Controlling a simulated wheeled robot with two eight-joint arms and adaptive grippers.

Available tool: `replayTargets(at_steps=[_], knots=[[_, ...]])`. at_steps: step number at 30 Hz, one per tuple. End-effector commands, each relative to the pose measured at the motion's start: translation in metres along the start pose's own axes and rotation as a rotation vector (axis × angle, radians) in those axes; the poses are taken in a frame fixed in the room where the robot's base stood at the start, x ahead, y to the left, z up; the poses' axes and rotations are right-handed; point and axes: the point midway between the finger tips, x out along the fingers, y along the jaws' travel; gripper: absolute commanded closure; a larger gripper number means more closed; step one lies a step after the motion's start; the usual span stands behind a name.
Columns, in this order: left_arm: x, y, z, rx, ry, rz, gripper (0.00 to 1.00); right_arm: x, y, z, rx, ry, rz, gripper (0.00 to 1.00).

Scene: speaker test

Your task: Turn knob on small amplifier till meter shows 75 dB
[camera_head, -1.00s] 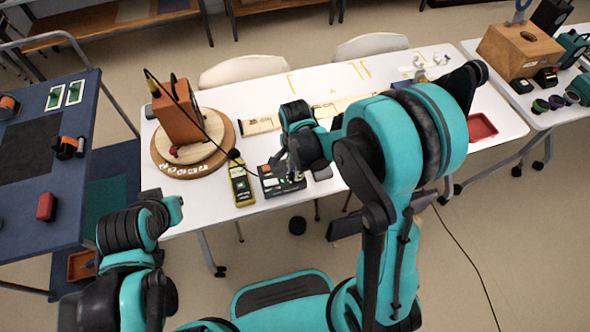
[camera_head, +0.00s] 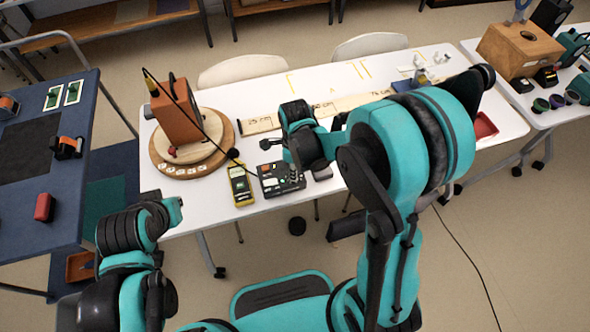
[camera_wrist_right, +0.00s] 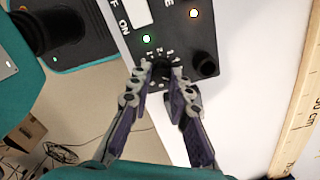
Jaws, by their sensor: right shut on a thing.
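The small amplifier (camera_head: 270,181) is a dark box near the front edge of the white table. In the right wrist view its panel (camera_wrist_right: 178,22) shows a lit green lamp, a lit orange lamp and a numbered dial. My right gripper (camera_wrist_right: 160,72) is shut on the knob (camera_wrist_right: 162,70) at that dial; the fingers hide much of it. In the head view my right gripper (camera_head: 294,174) is over the amplifier's right part. The yellow meter (camera_head: 240,187) lies just left of the amplifier; its reading is too small to read. My left gripper (camera_head: 172,210) is apart, left of the table's front; its fingers are unclear.
A second black knob (camera_wrist_right: 204,63) stands close beside the right fingers. An orange speaker (camera_head: 177,112) stands on a round wooden turntable (camera_head: 228,150) behind the meter. A marked wooden ruler (camera_head: 258,125) lies behind the amplifier. A black cable hangs near the meter.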

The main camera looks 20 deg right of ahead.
Motion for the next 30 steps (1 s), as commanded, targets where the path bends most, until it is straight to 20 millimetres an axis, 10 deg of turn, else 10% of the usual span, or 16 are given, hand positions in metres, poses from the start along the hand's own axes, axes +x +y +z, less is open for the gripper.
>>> replayTargets(at_steps=[21, 22, 24, 30], knots=[[0.0004, 0.0, 0.0003, 0.0, 0.0, 0.0, 1.0, 0.0, 0.0002, -0.0002, 0.072, 0.0, 0.0, 1.0], [0.0004, 0.0, 0.0003, 0.0, 0.0, 0.0, 1.0, 0.0, 0.0002, -0.0001, 0.072, 0.0, 0.0, 0.74], [0.0004, 0.0, 0.0003, 0.0, 0.0, 0.0, 1.0, 0.0, 0.0003, -0.0001, 0.071, 0.0, 0.0, 0.6], [0.0004, 0.0, 0.0003, 0.0, 0.0, 0.0, 1.0, 0.0, 0.0003, -0.0001, 0.071, 0.0, 0.0, 0.6]])
